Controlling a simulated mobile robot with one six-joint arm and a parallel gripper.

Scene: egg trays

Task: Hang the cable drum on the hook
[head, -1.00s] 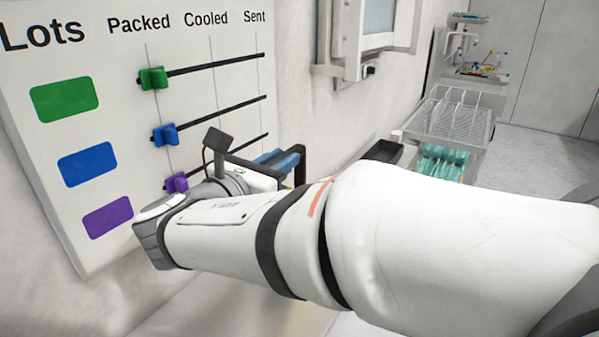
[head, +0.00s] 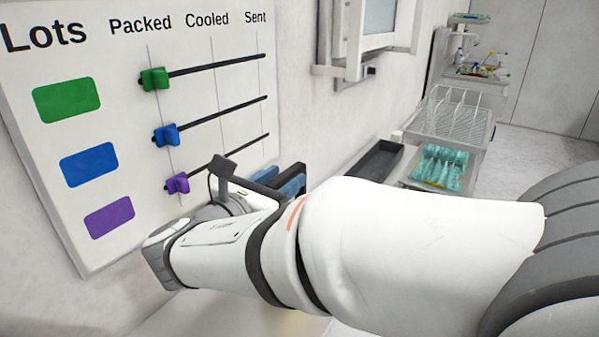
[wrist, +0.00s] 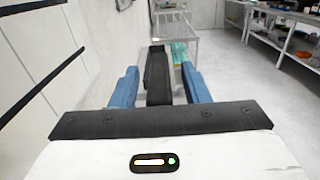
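I see no cable drum and no hook in either view. My gripper (wrist: 160,70) shows in the wrist view with its two blue fingers spread apart and nothing held between them. In the head view my arm reaches across the picture to the left, and the blue fingers (head: 292,186) show partly behind it, near the lower right edge of the lots board. My arm hides part of what lies below and behind it.
The lots board (head: 110,170) with green, blue and purple sliders hangs at left. A long dark tray (head: 377,160) runs along the wall ahead of the fingers. A wire rack (head: 448,118) and teal egg trays (head: 440,167) stand beyond. Open floor (head: 545,150) lies at right.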

